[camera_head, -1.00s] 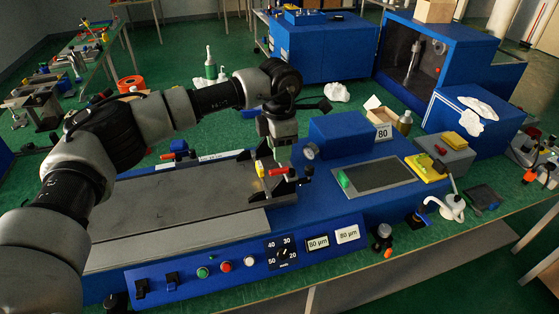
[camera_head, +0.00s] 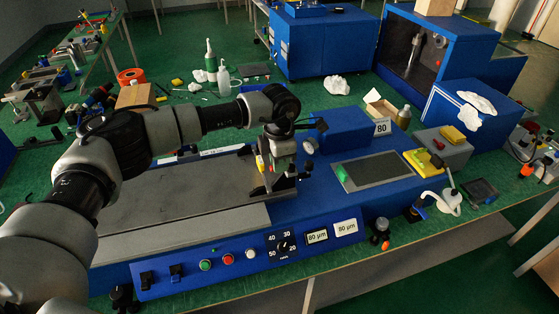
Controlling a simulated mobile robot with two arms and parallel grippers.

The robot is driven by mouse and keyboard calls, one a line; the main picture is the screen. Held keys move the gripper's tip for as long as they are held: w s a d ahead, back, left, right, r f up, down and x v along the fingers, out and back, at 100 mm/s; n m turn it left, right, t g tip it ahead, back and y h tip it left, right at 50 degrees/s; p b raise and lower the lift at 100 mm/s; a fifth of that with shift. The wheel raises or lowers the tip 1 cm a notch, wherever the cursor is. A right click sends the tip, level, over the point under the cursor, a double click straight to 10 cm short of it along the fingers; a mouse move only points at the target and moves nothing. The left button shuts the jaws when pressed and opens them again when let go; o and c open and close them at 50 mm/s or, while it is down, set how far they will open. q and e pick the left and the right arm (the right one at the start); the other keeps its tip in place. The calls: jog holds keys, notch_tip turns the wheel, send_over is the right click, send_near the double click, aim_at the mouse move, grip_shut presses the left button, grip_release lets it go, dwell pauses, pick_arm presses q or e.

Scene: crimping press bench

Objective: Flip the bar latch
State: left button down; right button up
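The blue bench machine (camera_head: 340,212) fills the middle of the view, with a long grey flat bed (camera_head: 175,197) on its left part. A dark metal bracket (camera_head: 284,186) stands at the right end of the bed; it may belong to the bar latch, but the latch itself is not clear to see. A small yellow part (camera_head: 260,165) shows beside it. My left gripper (camera_head: 269,178) points down at this bracket, from an arm coming in from the left. Its fingers blend with the bracket, so I cannot tell their opening or contact. My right gripper is not in view.
The front panel has a dial (camera_head: 283,245), coloured buttons and switches. A dark screen (camera_head: 378,170) and a yellow block (camera_head: 424,163) lie right of the bracket.

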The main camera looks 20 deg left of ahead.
pick_arm(q)
jog(key=shift+s+d+r+n+b, duration=0.15)
jog(key=shift+d+n+b, duration=0.5)
jog(key=shift+n+b, duration=1.7)
jog(key=shift+s+d+f+n+b, duration=0.15)
jog(key=shift+d+n+b, duration=0.45)
jog(key=shift+n+b, duration=1.7)
jog(key=shift+s+d+r+n+b, duration=0.2)
jog(key=shift+d+n+b, duration=0.8)
jog(key=shift+n, duration=2.35)
jog(key=shift+a+b, duration=0.35)
jog(key=c, duration=1.1)
grip_release()
jog(key=shift+f, duration=0.1)
